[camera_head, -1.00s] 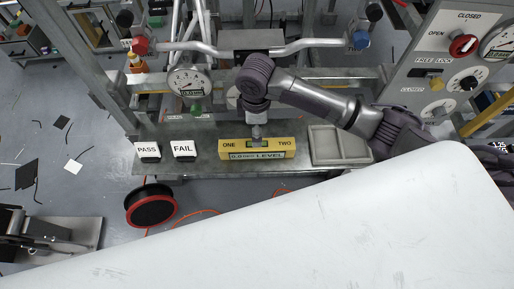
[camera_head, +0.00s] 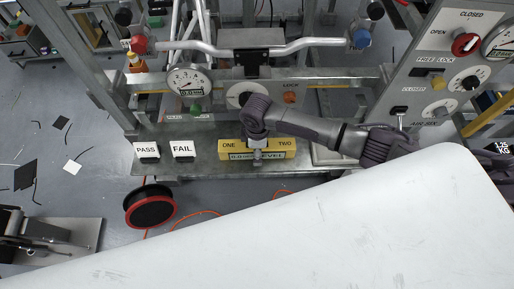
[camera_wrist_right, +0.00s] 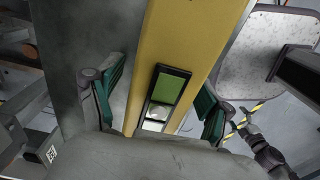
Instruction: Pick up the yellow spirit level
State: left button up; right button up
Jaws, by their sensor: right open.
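The yellow spirit level (camera_head: 285,150) lies on the metal bench shelf, marked ONE and TWO on top, with a front label partly hidden by my right gripper. My right gripper (camera_head: 257,158) is over the middle of the level, coming down from above. In the right wrist view the level (camera_wrist_right: 190,40) runs between the two green-padded fingers of my right gripper (camera_wrist_right: 160,98), with its green vial window between them. The fingers are open, one on each side, with visible gaps to the level. My left gripper is not in view.
PASS (camera_head: 147,150) and FAIL (camera_head: 183,149) blocks stand left of the level on the shelf (camera_head: 205,168). A grey tray (camera_head: 324,157) is to its right, partly behind my arm. Dial gauge (camera_head: 189,80) and handlebar (camera_head: 205,48) are behind. A white surface (camera_head: 330,230) fills the foreground.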

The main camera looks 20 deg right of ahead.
jog(key=c, duration=1.4)
jog(key=shift+r, duration=0.15)
jog(key=shift+r, duration=0.3)
jog(key=r, duration=0.3)
jog(key=shift+s+d+r, duration=0.15)
jog(key=shift+d+r, duration=0.05)
jog(key=shift+r, duration=0.2)
jog(key=s+d+r+p, duration=0.1)
jog(key=s+d+r, duration=0.5)
jog(key=s+d, duration=0.15)
jog(key=r+m, duration=0.5)
jog(key=r, duration=0.1)
jog(key=a+r+m, duration=0.1)
jog(key=r+m, duration=0.4)
jog(key=r, duration=0.1)
jog(key=a+r+m, duration=0.1)
jog(key=r+m, duration=0.3)
jog(key=r, duration=0.2)
jog(key=shift+s+a+r+m, duration=0.1)
jog(key=shift+s+a+m, duration=0.05)
jog(key=shift+m, duration=0.25)
